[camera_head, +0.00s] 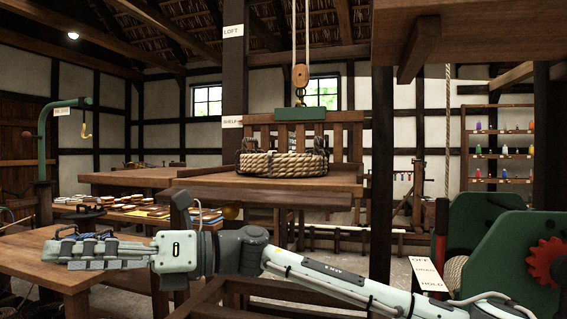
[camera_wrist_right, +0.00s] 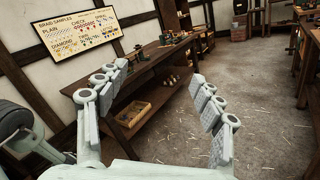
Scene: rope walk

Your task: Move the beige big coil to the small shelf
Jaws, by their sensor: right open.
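The beige big coil (camera_head: 284,164) is a thick rope coil with dark straps and handles. It sits flat on a wooden platform (camera_head: 290,196) with a slatted back, beneath a pulley block. A wooden deck (camera_head: 130,178) lies left of it, near a post sign reading SHELF (camera_head: 232,121); I cannot tell whether this deck is the small shelf. My right gripper (camera_head: 85,252) is at lower left, in front of the coil and apart from it. In the right wrist view the right gripper (camera_wrist_right: 160,105) is open, with nothing between its fingers. My left gripper does not show.
A wooden table (camera_head: 40,262) is at lower left, by the right gripper. A green hook arm (camera_head: 43,130) stands behind it. A green winch with a red gear (camera_head: 545,262) is at right. The wrist view shows a workbench (camera_wrist_right: 150,90) and open floor (camera_wrist_right: 245,90).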

